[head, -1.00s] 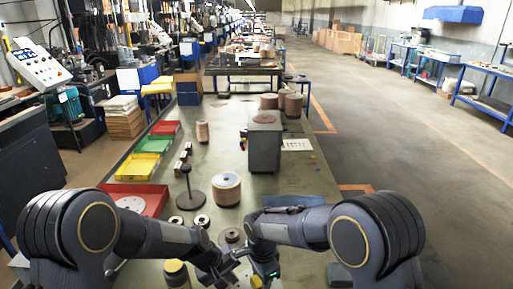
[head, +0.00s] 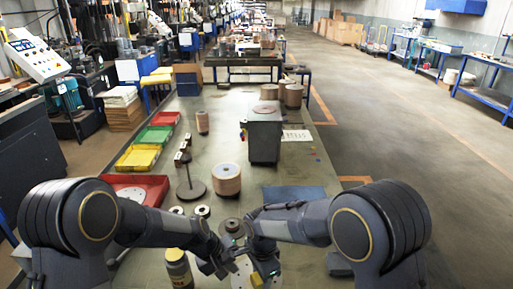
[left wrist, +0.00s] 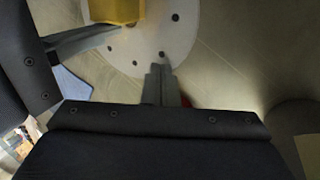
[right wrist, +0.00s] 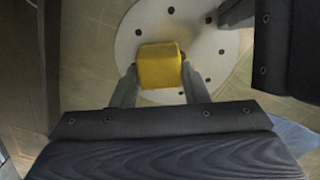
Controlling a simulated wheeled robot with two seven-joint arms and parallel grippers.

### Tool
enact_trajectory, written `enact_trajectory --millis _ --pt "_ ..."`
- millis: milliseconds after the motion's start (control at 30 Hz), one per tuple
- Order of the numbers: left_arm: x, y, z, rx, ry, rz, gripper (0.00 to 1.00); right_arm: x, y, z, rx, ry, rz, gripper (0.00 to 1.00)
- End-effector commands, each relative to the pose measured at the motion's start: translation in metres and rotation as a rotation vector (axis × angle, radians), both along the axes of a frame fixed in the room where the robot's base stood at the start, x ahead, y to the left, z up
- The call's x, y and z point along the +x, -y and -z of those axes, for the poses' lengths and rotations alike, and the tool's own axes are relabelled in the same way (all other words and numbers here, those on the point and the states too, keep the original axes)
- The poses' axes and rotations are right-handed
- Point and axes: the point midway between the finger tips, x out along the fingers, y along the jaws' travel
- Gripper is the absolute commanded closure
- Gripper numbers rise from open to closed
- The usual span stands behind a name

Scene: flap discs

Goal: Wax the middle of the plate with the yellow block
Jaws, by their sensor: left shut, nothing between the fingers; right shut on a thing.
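The plate is a pale round disc with several dark holes near its rim; it shows in the right wrist view (right wrist: 205,60) and the left wrist view (left wrist: 175,45). The yellow block (right wrist: 160,66) is between the fingers of my right gripper (right wrist: 160,88), which is shut on it over the plate near its middle. I cannot tell whether the block touches the plate. The block also shows at the top of the left wrist view (left wrist: 117,10). My left gripper (left wrist: 158,82) is shut and empty over the plate's edge. In the head view the grippers hide much of the plate.
A yellow-capped bottle (head: 178,268) stands left of my left gripper. Beyond are a disc with a post (head: 190,188), a tan roll (head: 227,180), a blue sheet (head: 293,195) and a grey box (head: 264,140). A red tray (head: 153,188) lies at the table's left.

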Motion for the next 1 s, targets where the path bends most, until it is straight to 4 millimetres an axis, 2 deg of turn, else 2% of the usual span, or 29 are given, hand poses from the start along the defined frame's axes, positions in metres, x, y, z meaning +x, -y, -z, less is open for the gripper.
enact_trajectory --millis 133,433,733,900,1000 --pt "0.000 0.000 0.000 0.000 0.000 0.000 1.00 0.013 0.001 0.003 -0.002 0.000 0.002 0.86" --pt "0.000 0.000 0.000 0.000 0.000 0.000 1.00 0.025 0.001 0.003 -0.004 0.000 0.001 0.86" --pt "0.000 0.000 0.000 -0.001 0.000 0.000 1.00 0.050 0.000 0.002 -0.003 -0.001 0.002 0.86" --pt "0.000 0.000 0.000 0.000 0.000 0.000 1.00 0.054 0.000 0.001 -0.003 -0.002 0.001 0.86" --pt "0.000 0.000 0.000 0.000 0.000 0.000 1.00 0.049 0.000 0.001 -0.003 -0.002 0.000 0.86"
